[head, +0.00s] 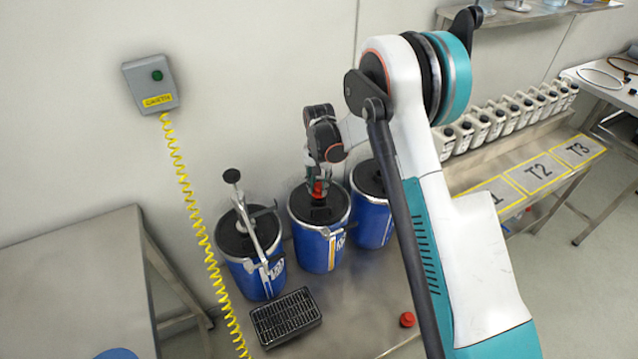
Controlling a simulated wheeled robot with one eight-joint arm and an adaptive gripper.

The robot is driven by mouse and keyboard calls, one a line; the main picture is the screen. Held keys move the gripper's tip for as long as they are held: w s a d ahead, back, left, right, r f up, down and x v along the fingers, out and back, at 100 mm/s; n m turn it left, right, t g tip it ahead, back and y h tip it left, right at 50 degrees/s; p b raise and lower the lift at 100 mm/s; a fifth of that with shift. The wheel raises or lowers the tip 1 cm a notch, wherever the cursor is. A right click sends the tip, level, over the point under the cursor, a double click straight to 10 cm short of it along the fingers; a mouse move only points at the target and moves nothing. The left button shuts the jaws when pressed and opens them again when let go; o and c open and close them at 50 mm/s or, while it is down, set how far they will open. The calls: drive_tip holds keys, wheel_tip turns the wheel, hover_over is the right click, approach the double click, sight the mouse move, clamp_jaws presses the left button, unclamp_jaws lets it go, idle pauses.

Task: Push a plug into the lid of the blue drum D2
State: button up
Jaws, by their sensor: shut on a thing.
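Three blue drums with black lids stand in a row: the left drum (246,277), the middle drum (312,250) and the right drum (366,227). Their markings are too small to read, so I cannot tell from print which is D2. My gripper (319,184) points down over the middle drum's lid (323,213). It is shut on a red plug (317,193), which is at or just above the lid; whether it sits in a hole I cannot tell. A second red plug (407,319) lies on the table at the front right.
A pump with a long handle (233,178) stands on the left drum. A black grate tray (285,317) lies in front of the drums. A yellow coiled cord (192,205) hangs from a grey wall box (150,84). White bottles (500,121) line a bench at right.

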sight(319, 185)
drive_tip(key=shift+f+b, duration=0.5)
drive_tip(key=shift+f, duration=0.25)
drive_tip(key=shift+s+f+b, duration=0.1)
drive_tip(key=shift+f+b, duration=0.15)
drive_tip(key=shift+b, duration=0.3)
clamp_jaws()
idle(1.3)
drive_tip(key=o, duration=1.1)
unclamp_jaws()
drive_tip(key=shift+c, duration=0.2)
drive_tip(key=shift+r, duration=0.15)
wheel_tip(319, 185, up, 12)
